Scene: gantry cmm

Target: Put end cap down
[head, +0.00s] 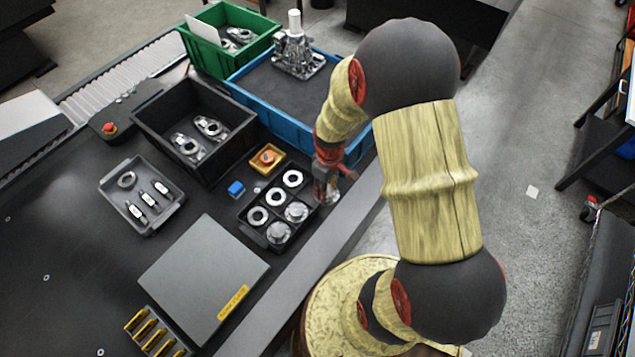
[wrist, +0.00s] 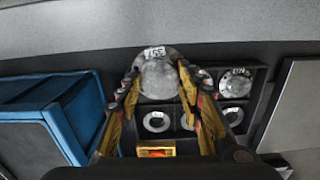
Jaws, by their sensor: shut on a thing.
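My gripper (head: 325,192) is shut on an end cap, a round silver disc with a printed label. The held end cap (wrist: 157,80) shows between the fingers in the wrist view. It overlaps the corner of the black compartment tray (head: 248,224). Whether it touches the tray or hangs above it, I cannot tell. The corner compartment below it is hidden. Two other end caps, one nearer my gripper (head: 296,211) and one farther along (head: 279,232), sit in the same row. Several metal rings (head: 275,196) sit in the other row.
A blue bin (head: 251,88) with a metal fixture stands behind my gripper. A black bin (head: 158,133), a green bin (head: 222,67) and an orange-yellow box (head: 267,158) are nearby. A grey plate (head: 203,270) lies in front. The table edge runs close along the tray's right side.

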